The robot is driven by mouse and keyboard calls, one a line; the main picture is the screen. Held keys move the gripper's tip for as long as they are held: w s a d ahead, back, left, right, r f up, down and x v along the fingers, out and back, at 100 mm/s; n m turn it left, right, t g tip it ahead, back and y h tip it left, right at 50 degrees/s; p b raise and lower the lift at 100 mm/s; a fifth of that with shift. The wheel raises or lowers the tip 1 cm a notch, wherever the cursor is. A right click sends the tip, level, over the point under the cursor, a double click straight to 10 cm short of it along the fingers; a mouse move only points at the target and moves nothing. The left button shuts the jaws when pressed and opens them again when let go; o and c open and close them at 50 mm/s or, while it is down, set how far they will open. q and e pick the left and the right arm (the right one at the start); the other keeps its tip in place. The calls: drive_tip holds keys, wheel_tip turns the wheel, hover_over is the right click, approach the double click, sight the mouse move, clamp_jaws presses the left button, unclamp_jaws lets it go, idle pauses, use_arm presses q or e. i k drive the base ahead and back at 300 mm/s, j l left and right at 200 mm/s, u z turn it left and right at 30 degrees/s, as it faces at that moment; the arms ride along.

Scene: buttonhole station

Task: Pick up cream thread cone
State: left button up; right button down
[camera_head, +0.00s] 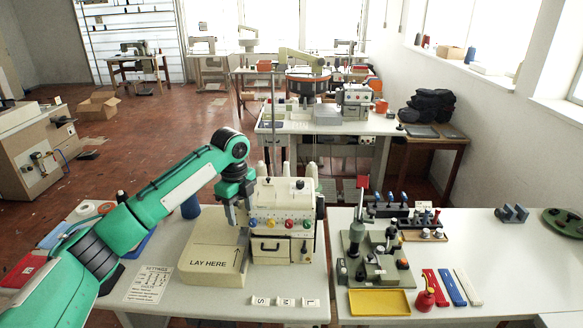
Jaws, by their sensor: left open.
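Two pale cream cone-shaped tops, one on the left (261,169) and one on the right (312,171), show behind the cream buttonhole machine (284,197). The machine hides their lower parts, and I cannot tell which is the cream thread cone. My left gripper (237,220) points down at the machine's left side, above the far end of the "LAY HERE" block. It is open, with no thread cone seen between its fingers. The left cone top is up and right of it, apart from it. My right gripper is not in view.
The cream "LAY HERE" block (212,262) lies left of the machine.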

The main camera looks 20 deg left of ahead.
sight(286, 170)
drive_tip(key=i, duration=1.3)
